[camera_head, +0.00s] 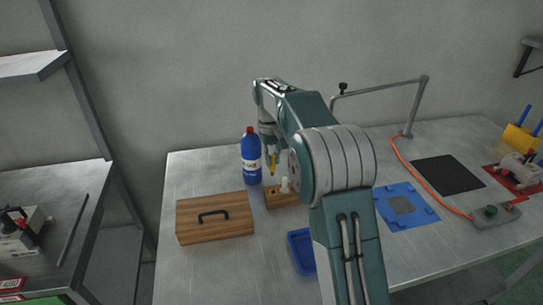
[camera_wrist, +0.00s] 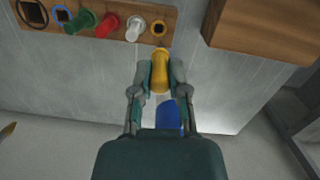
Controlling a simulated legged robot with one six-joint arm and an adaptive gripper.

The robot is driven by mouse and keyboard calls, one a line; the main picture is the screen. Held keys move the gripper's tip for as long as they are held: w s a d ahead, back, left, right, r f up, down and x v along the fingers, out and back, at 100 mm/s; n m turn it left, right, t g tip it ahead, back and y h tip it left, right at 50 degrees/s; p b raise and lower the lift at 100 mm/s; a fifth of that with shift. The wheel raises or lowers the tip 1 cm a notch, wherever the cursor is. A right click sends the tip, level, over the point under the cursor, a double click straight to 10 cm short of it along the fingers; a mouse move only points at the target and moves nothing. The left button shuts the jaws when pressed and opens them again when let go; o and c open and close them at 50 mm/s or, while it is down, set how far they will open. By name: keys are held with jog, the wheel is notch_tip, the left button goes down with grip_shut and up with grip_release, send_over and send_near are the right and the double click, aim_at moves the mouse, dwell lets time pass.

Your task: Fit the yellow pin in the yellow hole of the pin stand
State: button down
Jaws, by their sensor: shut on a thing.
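My gripper (camera_wrist: 160,72) is shut on the yellow pin (camera_wrist: 161,65), one finger on each side of it. In the head view the yellow pin (camera_head: 274,165) hangs roughly upright below my gripper (camera_head: 271,153), above the table. The wooden pin stand (camera_wrist: 47,21) crosses the top left of the wrist view. The yellow-ringed hole (camera_wrist: 158,28) is empty at its right end, just beyond the pin's far end in the picture. The pin appears apart from the stand. In the head view my arm hides part of the pin stand (camera_head: 272,202).
White (camera_wrist: 135,29), red (camera_wrist: 107,26) and green (camera_wrist: 80,22) pins stand in the pin stand. A blue bottle (camera_head: 251,160) stands close left of my gripper. A wooden box (camera_head: 215,222) with a black handle is at the front left.

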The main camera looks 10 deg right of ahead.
aim_at(273, 174)
jog(key=shift+d, duration=0.15)
jog(key=shift+f, duration=2.9)
jog(key=shift+f, duration=1.6)
jog(key=c, duration=0.5)
grip_release()
jog(key=shift+c, duration=0.2)
